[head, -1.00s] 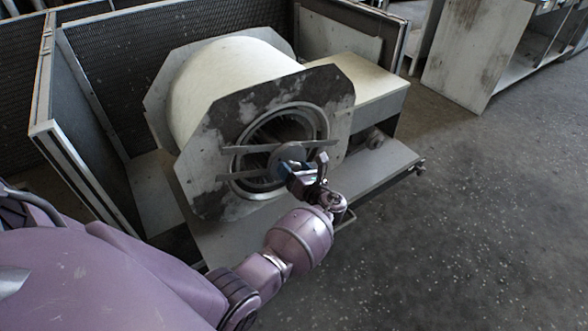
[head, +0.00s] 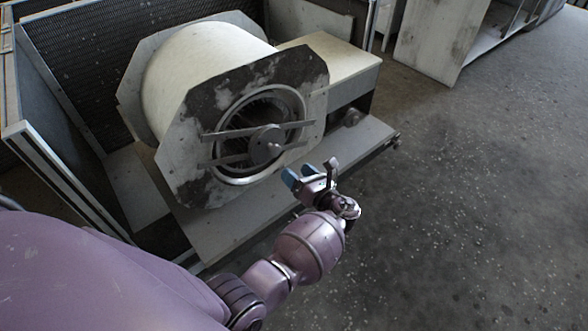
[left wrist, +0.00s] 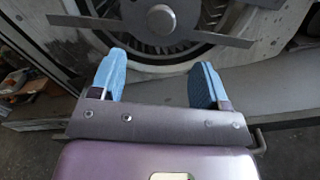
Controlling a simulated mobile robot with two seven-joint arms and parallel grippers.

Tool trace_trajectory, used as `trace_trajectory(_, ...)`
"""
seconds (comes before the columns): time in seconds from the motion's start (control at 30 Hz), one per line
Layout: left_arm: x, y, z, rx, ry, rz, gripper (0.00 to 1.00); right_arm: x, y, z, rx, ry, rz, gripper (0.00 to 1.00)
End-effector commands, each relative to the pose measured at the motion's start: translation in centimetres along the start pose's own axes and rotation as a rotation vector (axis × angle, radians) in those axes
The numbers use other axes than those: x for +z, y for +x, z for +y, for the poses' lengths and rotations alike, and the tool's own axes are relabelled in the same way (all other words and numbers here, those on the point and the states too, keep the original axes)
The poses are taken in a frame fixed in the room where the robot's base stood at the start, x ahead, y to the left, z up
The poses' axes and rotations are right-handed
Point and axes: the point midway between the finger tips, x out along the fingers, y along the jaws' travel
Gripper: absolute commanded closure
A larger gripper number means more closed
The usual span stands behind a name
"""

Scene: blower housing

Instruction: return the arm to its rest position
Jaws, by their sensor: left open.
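My left gripper (head: 300,174) is open and empty, with two blue finger pads. In the head view it is in front of and to the lower right of the blower's hub, apart from it. The left wrist view shows the gripper (left wrist: 161,80) with a clear gap between its pads, facing the blower. The blower housing (head: 205,75) is a cream drum with worn octagonal end plates. Its round inlet has two cross bars and a grey hub (head: 265,145). The hub (left wrist: 161,19) also shows in the left wrist view, beyond the pads. My right gripper is not in view.
The blower sits in an open metal cabinet (head: 60,150) with mesh panels at the left. A flat base ledge (head: 225,228) runs below it, close to my left arm. Grey shelving (head: 440,40) stands at the back right. The concrete floor (head: 470,200) at the right is clear.

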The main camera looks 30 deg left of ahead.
Motion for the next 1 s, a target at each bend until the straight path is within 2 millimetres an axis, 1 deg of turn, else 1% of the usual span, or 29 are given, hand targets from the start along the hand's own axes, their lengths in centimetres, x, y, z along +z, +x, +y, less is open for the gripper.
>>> trace_trajectory(0.43,0.0,0.0,0.0,0.000,-0.001,0.000,0.31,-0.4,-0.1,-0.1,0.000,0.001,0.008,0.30)
trace_trajectory(0.57,0.0,0.0,-0.1,-0.004,-0.052,0.000,0.31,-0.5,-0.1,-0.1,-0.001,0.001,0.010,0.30)
trace_trajectory(0.67,-0.1,0.0,-0.7,-0.044,-0.167,0.009,0.31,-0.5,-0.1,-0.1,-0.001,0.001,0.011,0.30)
trace_trajectory(0.77,-0.5,-0.1,-2.1,-0.119,-0.368,0.088,0.31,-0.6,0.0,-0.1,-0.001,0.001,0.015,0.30)
trace_trajectory(0.87,0.2,-0.4,-3.7,-0.201,-0.633,0.211,0.31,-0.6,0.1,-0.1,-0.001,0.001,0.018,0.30)
trace_trajectory(0.9,0.8,-0.6,-4.3,-0.233,-0.746,0.266,0.31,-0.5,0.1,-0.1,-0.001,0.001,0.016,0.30)
trace_trajectory(0.97,1.7,-0.9,-5.2,-0.278,-0.920,0.354,0.31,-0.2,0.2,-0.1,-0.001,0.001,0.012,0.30)
trace_trajectory(1.0,2.2,-1.1,-5.5,-0.305,-1.036,0.418,0.31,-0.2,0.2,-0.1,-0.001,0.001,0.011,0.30)
